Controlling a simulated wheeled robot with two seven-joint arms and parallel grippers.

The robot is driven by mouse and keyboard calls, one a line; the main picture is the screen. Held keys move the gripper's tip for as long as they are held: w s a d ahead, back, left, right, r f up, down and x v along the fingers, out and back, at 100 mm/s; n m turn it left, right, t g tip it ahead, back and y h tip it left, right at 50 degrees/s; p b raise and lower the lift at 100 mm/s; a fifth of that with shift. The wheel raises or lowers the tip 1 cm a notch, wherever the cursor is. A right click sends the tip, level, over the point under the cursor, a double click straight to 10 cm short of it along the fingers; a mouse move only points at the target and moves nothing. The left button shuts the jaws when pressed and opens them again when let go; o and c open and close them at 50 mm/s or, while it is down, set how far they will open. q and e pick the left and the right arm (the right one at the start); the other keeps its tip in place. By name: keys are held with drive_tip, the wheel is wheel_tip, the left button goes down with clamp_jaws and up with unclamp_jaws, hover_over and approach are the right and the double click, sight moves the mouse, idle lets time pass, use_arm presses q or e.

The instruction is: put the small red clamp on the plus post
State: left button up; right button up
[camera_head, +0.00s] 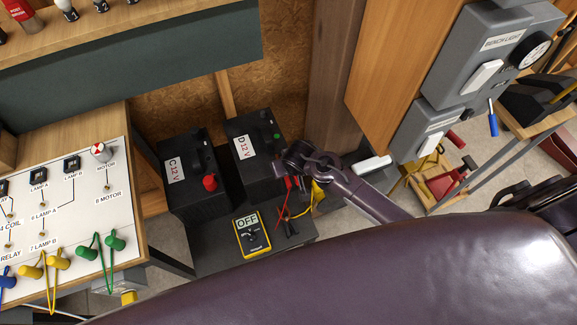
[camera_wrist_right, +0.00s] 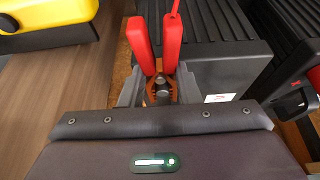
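The small red clamp (camera_wrist_right: 145,45) is in the right wrist view, its two red handles spread in a V and its brown jaws near my gripper. My right gripper (camera_wrist_right: 160,92) has a grey finger against each side of it and appears shut on it. In the head view this gripper (camera_head: 292,160) is at the right edge of battery D (camera_head: 252,150), with a bit of red clamp (camera_head: 289,183) below it. Battery D's plus post is hidden there; whether the jaws touch a post cannot be told. My left gripper is not in view.
Battery C (camera_head: 190,190), with a red cap (camera_head: 210,182), stands left of battery D. A yellow meter (camera_head: 252,237) reading OFF lies in front, with leads nearby. A white terminal panel (camera_head: 70,210) is at left. A wooden post (camera_head: 335,75) rises behind the arm.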

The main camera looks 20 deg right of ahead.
drive_tip(key=o, duration=0.5)
drive_tip(key=s+d+r+n+g, duration=0.1)
drive_tip(key=s+d+r, duration=0.1)
drive_tip(key=s+r, duration=0.7)
drive_tip(key=s+d+r+n, duration=0.1)
drive_tip(key=s+d+r, duration=0.1)
drive_tip(key=s+r, duration=0.65)
wheel_tip(320, 180, down, 28)
drive_tip(key=g, duration=0.1)
drive_tip(key=s+d+f, duration=0.2)
drive_tip(key=s+f, duration=0.7)
drive_tip(key=s, duration=0.1)
drive_tip(key=s+d+f+g, duration=0.1)
drive_tip(key=s+f, duration=0.8)
drive_tip(key=s, duration=0.1)
drive_tip(key=shift+d+g, duration=0.3)
drive_tip(key=shift+d, duration=0.05)
